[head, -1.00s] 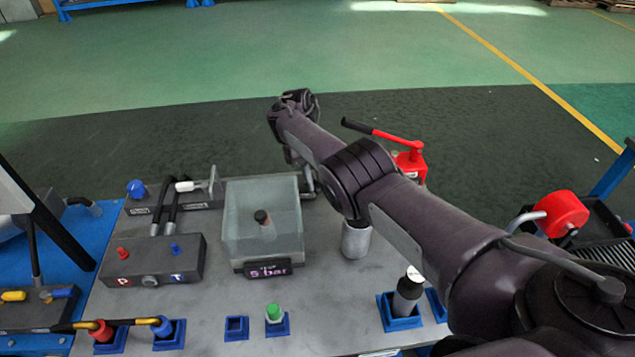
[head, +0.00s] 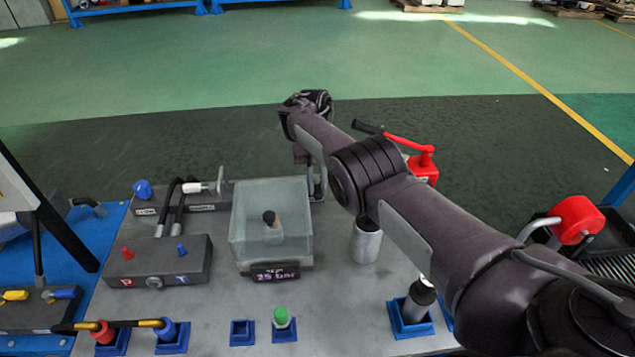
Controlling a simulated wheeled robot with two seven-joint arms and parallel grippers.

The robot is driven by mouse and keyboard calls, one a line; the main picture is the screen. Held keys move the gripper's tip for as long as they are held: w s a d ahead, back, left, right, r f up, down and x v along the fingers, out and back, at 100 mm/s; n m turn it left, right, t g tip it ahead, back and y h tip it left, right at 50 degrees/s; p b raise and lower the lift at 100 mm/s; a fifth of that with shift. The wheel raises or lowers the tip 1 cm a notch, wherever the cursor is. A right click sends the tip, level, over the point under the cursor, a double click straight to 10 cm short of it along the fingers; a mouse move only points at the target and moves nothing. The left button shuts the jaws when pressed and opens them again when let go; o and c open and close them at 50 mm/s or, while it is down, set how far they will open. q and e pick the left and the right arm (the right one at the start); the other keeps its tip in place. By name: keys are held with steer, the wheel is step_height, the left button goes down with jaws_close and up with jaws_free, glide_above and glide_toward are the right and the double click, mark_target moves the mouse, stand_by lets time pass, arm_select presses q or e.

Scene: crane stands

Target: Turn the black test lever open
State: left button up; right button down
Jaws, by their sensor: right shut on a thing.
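My right arm reaches in from the right, across the bench. Its gripper (head: 314,180) points down behind the right rear corner of a clear box (head: 240,247), shut. The arm and wrist hide most of the jaws and what they hold, and I cannot make out the black test lever itself there. Inside the box is a small black-topped piece (head: 269,217), tilted. The display (head: 275,274) on the box's front seems to read 25 bar. My left gripper is not in view.
A red hand pump (head: 424,168) with a black-gripped handle stands behind my arm. A valve block (head: 160,262) with red and blue knobs sits left of the box. Blue sockets, one holding a green-capped plug (head: 281,318), line the front. A metal cylinder (head: 366,243) stands under my arm.

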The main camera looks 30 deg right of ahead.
mark_target(316, 182)
steer(key=c, duration=1.3)
jaws_free()
steer(key=shift+w, duration=0.1)
steer(key=b+v, duration=0.2)
steer(key=v, duration=0.4)
steer(key=shift+w+d+r+b, duration=0.1)
steer(key=shift+w+r+b, duration=0.15)
steer(key=shift+b, duration=0.15)
steer(key=shift+w+r, duration=0.1)
steer(key=shift+r, duration=0.5)
